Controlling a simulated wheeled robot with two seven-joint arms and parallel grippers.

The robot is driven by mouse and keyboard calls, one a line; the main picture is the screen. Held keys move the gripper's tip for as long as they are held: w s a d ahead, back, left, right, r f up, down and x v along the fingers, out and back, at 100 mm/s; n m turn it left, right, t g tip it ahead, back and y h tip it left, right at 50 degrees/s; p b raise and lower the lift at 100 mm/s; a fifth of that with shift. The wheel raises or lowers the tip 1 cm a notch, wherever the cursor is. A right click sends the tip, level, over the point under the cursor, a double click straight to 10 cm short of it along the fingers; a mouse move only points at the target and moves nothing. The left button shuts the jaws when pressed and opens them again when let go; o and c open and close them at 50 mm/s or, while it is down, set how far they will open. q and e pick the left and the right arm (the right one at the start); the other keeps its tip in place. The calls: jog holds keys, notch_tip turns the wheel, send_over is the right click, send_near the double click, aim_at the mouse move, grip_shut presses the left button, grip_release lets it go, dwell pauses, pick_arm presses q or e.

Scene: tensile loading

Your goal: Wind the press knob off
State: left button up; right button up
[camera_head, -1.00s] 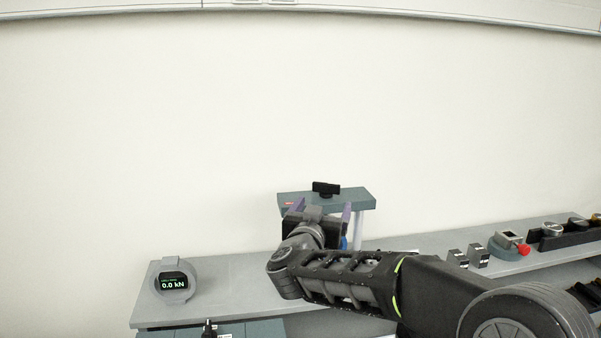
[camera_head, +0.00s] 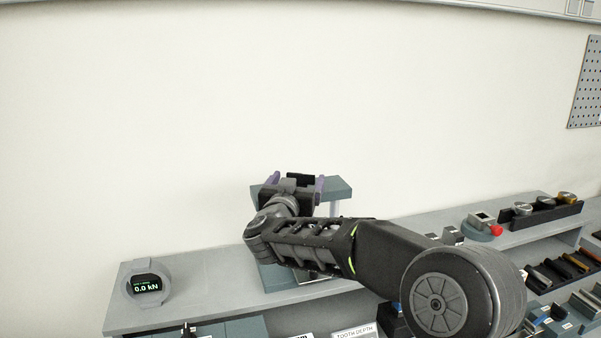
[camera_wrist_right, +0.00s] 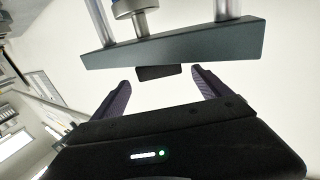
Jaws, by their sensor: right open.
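The press knob is a black block (camera_wrist_right: 158,72) on the press crossbar (camera_wrist_right: 175,45), which appears upside down in the right wrist view. My right gripper (camera_wrist_right: 160,77) is open, with one purple finger on each side of the knob and visible gaps between. In the head view the right gripper (camera_head: 296,182) is at the crossbar (camera_head: 340,188), and the dark knob (camera_head: 301,178) shows partly between its fingers. The gripper and arm hide most of the press there. I do not see my left gripper.
A round gauge (camera_head: 147,285) reading 0.0 kN stands on the grey bench (camera_head: 215,273) at left. A device with a red button (camera_head: 496,230) and a black rack (camera_head: 545,212) of round parts stand at right. The wall behind is bare around the press.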

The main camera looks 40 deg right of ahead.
aim_at(300, 176)
jog(key=shift+p+x, duration=0.35)
jog(key=shift+x, duration=1.6)
jog(key=c, duration=1.4)
